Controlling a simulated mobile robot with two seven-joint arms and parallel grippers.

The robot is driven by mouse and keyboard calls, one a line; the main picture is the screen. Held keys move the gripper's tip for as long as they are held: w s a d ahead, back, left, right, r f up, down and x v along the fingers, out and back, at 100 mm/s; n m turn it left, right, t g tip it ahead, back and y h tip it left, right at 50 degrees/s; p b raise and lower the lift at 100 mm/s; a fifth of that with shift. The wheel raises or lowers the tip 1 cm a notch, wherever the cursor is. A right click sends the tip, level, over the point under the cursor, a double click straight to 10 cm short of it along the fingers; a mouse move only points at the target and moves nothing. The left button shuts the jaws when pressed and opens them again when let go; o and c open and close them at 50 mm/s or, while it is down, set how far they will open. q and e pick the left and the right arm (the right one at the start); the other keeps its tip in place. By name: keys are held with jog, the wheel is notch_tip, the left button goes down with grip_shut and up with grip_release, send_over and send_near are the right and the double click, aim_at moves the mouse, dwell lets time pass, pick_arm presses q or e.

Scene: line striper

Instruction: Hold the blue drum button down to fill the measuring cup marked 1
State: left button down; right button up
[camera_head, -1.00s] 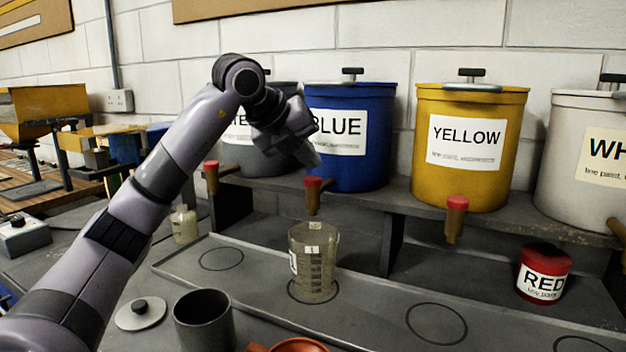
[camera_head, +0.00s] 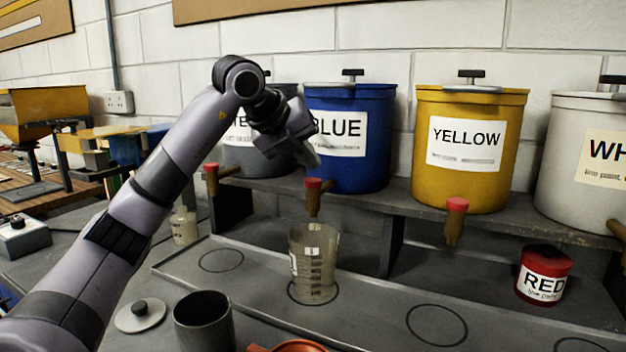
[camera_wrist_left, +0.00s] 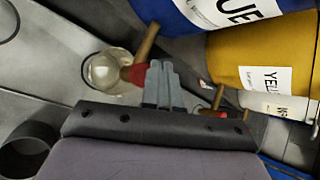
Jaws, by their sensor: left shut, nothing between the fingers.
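The blue drum (camera_head: 350,165) stands on the shelf. Its tap with a red button (camera_head: 313,183) sticks out at the front. The clear measuring cup (camera_head: 314,265) stands upright below that tap on a ringed spot. I see no blue paint in it. My left gripper (camera_head: 314,160) is shut and empty, pointing down just above the red button in the head view. In the left wrist view the closed fingers (camera_wrist_left: 160,72) overlap the edge of the red button (camera_wrist_left: 137,74), with the cup (camera_wrist_left: 104,70) beyond. I cannot tell whether they touch the button. My right gripper is not in view.
A grey drum (camera_head: 258,160), a yellow drum (camera_head: 465,180) and a white drum (camera_head: 575,185) share the shelf. A red paint tin (camera_head: 541,288) stands at the right. A dark cup (camera_head: 203,320) and a lid (camera_head: 140,314) lie in front. The tray (camera_head: 375,310) has empty ringed spots.

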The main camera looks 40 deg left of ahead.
pick_arm(q)
jog(key=shift+f, duration=0.15)
dwell(0.5)
jog(key=shift+f, duration=0.3)
jog(key=shift+f+b, duration=0.5)
dwell(6.5)
